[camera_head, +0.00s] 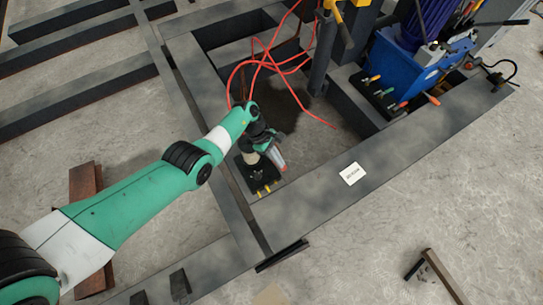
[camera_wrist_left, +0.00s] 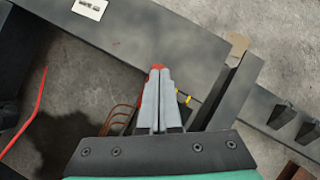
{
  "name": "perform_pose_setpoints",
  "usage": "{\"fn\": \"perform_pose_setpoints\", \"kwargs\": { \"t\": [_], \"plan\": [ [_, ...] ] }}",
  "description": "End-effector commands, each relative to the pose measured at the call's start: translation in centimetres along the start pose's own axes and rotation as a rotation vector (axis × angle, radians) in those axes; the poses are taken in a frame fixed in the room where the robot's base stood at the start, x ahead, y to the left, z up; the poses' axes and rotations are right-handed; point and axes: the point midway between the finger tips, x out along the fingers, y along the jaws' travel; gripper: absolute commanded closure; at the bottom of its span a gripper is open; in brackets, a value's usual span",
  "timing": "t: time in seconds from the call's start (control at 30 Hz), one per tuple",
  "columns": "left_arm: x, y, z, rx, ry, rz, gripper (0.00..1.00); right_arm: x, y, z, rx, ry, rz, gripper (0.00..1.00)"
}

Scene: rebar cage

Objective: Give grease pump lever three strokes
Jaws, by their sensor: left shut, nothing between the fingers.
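My left gripper (camera_head: 279,159) reaches in from the left, over the dark frame, with its fingers pointing down and to the right. No grease pump lever can be made out for certain. A yellow-handled part (camera_head: 340,22) on a dark post stands at the top, apart from the gripper.
Red hoses (camera_head: 262,62) loop behind the gripper. Concrete floor at the right is mostly clear.

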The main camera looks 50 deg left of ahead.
Motion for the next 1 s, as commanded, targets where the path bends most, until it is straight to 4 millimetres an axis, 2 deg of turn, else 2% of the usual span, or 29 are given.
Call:
{"fn": "perform_pose_setpoints", "kwargs": {
  "t": [0.23,0.5,0.8,1.0],
  "plan": [
    [0.1,-0.1,0.0,0.0,0.0,0.0,1.0,0.0,0.0,0.0,0.0,0.0,0.0,0.5],
    [1.3,-0.4,0.1,0.0,0.0,0.0,1.0,-0.2,0.0,0.2,0.0,0.0,0.0,0.5],
    [1.4,-0.5,0.1,0.0,0.0,0.0,1.0,-0.2,0.0,0.2,0.0,0.0,0.0,0.5],
    [2.4,-0.8,0.1,0.0,0.0,-0.001,1.0,-0.4,0.0,0.4,0.0,0.0,0.0,0.5]
  ]
}}
